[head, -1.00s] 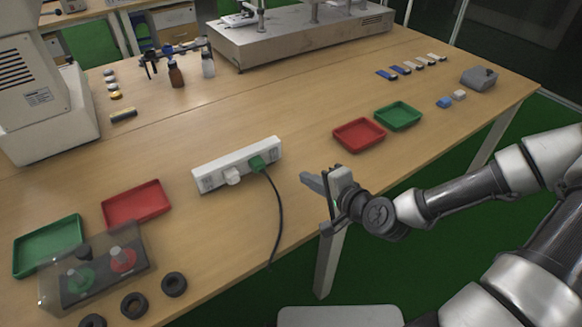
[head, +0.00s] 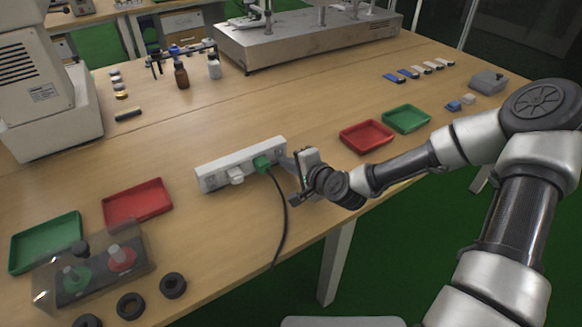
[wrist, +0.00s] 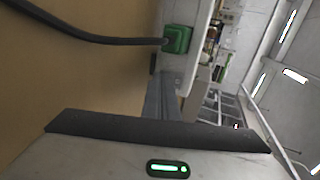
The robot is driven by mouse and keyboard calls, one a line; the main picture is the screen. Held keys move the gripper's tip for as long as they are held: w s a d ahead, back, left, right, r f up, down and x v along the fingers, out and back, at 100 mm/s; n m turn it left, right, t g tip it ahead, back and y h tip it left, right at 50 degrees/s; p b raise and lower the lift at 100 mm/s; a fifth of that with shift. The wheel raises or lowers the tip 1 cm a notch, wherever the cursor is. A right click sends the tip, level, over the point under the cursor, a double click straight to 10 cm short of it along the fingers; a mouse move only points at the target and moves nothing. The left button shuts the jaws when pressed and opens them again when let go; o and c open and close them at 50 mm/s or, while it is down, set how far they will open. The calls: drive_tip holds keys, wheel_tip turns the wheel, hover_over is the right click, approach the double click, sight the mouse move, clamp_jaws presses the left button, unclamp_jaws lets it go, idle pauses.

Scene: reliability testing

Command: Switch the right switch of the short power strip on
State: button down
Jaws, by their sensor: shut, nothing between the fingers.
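The white power strip (head: 215,177) lies on the table, long side running from lower left to upper right. A white plug (head: 236,176) and a green plug (head: 262,163) with a black cable sit in it. My gripper (head: 284,160) is shut and empty, its fingertips at the strip's right end, just right of the green plug. In the wrist view the closed fingers (wrist: 165,98) reach toward the strip's end (wrist: 177,78) below the green plug (wrist: 177,39). I cannot tell whether they touch it. The right switch cannot be made out; the fingers partly cover that end.
Red (head: 367,136) and green (head: 407,118) trays lie to the right. Another red tray (head: 138,201) and a clear-covered button box (head: 95,270) stand left.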

drive_tip(key=shift+w+a, duration=0.1)
drive_tip(key=shift+w, duration=0.05)
idle(0.4)
drive_tip(key=shift+r+p, duration=0.6)
drive_tip(key=shift+r, duration=0.25)
